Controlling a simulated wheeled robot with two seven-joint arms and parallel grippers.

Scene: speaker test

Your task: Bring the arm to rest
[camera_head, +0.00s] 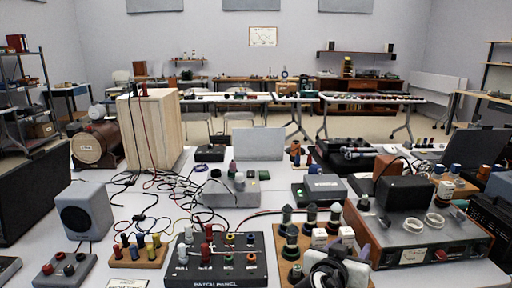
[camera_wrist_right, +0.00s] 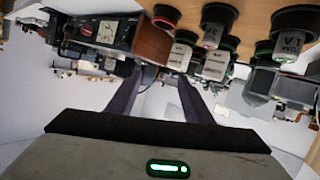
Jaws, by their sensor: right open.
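My right gripper (camera_head: 332,268) shows at the bottom edge of the head view, right of centre, just in front of a wooden board with several dark-capped plugs (camera_head: 309,218). In the right wrist view its two dark fingers (camera_wrist_right: 160,90) stand apart with nothing between them. That view appears upside down, with the wooden board (camera_wrist_right: 150,8) and its plugs at the top. I cannot tell how far the gripper is from the board. My left gripper does not show.
The white table is crowded. A black patch panel (camera_head: 217,283) is left of the gripper, and a wood-sided amplifier (camera_head: 440,250) is right. A grey speaker (camera_head: 84,211), a tall wooden cabinet (camera_head: 152,130) and loose cables fill the left. Small bare table patches show between things.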

